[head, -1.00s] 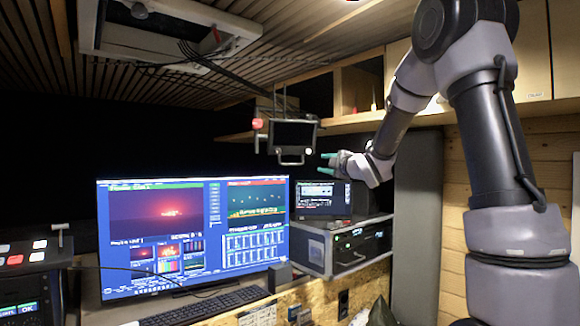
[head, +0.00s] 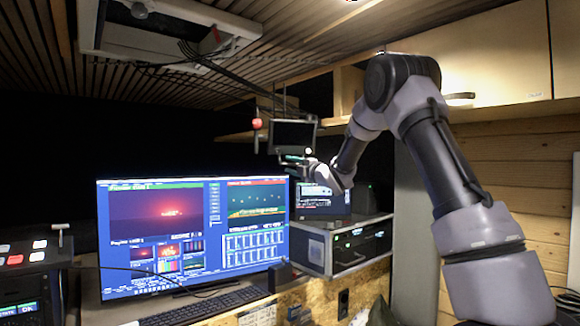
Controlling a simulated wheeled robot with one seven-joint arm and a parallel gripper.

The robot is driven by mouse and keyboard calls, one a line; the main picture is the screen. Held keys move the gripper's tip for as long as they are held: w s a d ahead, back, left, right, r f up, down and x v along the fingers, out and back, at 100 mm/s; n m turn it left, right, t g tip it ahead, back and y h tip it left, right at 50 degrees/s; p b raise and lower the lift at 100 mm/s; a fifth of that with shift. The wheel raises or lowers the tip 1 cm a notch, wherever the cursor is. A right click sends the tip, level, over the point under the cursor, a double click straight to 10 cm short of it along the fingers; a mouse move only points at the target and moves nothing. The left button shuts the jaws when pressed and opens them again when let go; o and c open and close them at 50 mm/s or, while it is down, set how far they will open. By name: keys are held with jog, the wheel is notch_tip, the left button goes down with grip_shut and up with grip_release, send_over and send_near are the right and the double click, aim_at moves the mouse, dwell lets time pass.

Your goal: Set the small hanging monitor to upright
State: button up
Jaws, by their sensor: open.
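The small hanging monitor (head: 293,134) hangs from the ceiling on a dark bracket, above and right of the big screen. It has a dark face and a frame with a red knob (head: 257,124) at its left. Its handle at the lower edge is partly hidden by my gripper. My gripper (head: 290,158) is at the monitor's lower edge, with its green fingertips pointing left over the handle area. The fingers are open. I cannot tell whether they touch the handle or lie around it. The monitor's exact tilt is hard to judge.
A large lit screen (head: 192,235) stands on the desk below, with a keyboard (head: 215,305) in front. A smaller screen (head: 322,198) sits on a rack case (head: 348,245) just under my gripper. Wooden cabinets (head: 490,60) and a shelf are at the right. Cables hang from the ceiling.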

jog(key=shift+w+a, duration=0.2)
jog(key=shift+w, duration=0.15)
grip_shut()
dwell(1.2)
